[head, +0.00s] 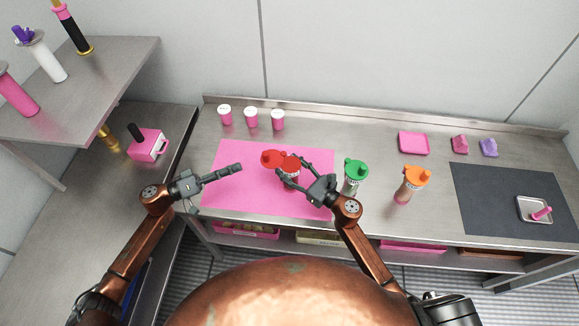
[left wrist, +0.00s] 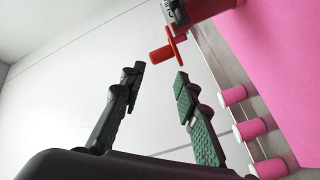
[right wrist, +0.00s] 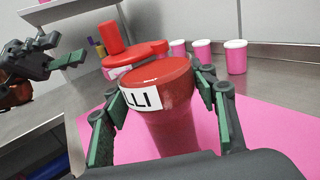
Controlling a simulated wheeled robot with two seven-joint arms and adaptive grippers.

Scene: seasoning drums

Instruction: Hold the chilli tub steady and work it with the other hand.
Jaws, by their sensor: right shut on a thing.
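The chilli tub (head: 291,182) stands over the pink mat, and its red top shows a partly hidden label ending in "LLI" in the right wrist view (right wrist: 160,125). My right gripper (head: 292,167) is shut on it, one finger on each side. A red disc with an upright red knob (head: 270,158) sits beside the tub's top; it also shows in the left wrist view (left wrist: 164,53). I cannot tell whether it joins the tub. My left gripper (head: 240,168) is open and empty, left of the tub; its fingers are apart in the left wrist view (left wrist: 158,78).
The pink mat (head: 235,190) has free room at left. Several white-lidded pink jars (head: 251,119) stand behind it. A green-topped tub (head: 354,178) and an orange-topped tub (head: 408,187) stand to the right. A dark mat (head: 490,205) holds a small tray (head: 525,205).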

